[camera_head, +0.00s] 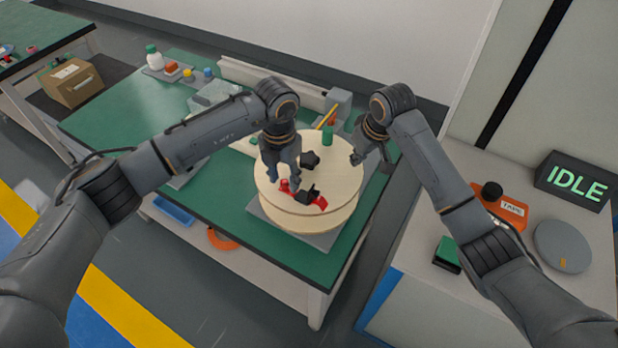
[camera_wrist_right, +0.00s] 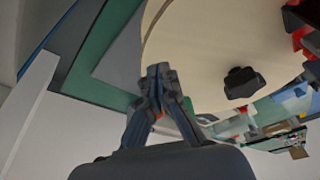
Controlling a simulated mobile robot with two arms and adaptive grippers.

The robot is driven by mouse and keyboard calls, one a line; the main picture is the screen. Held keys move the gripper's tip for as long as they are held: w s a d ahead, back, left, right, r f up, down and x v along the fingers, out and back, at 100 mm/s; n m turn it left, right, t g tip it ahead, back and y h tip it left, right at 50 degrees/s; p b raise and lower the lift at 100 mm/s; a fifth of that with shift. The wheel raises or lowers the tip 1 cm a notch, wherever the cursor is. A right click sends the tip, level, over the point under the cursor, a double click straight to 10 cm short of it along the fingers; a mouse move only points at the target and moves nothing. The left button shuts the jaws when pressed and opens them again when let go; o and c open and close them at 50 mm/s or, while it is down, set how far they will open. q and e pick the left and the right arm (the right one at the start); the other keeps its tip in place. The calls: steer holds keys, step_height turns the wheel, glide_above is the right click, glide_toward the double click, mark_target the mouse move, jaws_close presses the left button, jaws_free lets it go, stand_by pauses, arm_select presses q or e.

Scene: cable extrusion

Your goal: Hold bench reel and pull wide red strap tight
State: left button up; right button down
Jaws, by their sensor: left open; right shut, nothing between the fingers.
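The bench reel (camera_head: 338,188), a pale round wooden disc, lies flat on a grey plate on the green bench; its rim also shows in the right wrist view (camera_wrist_right: 200,40). The red strap (camera_head: 284,187) shows as short pieces on the reel's top around a black buckle-like part (camera_head: 308,195); red also shows at the right wrist view's edge (camera_wrist_right: 306,42). My left gripper (camera_head: 283,186) is open over the reel beside the red strap, hiding part of it. My right gripper (camera_head: 356,160) is shut and empty at the reel's right rim; its closed tips show in the wrist view (camera_wrist_right: 158,72).
Bottles and small blocks sit in a tray (camera_head: 178,70) at the bench's back left. A right side table holds an orange tape box (camera_head: 500,206), a grey disc (camera_head: 561,246) and an IDLE display (camera_head: 575,182).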

steer(key=shift+s+f, duration=0.1)
steer(key=shift+f, duration=0.7)
stand_by(0.5)
arm_select(q)
jaws_close()
arm_select(e)
steer(key=shift+s, duration=0.1)
steer(key=shift+f, duration=0.1)
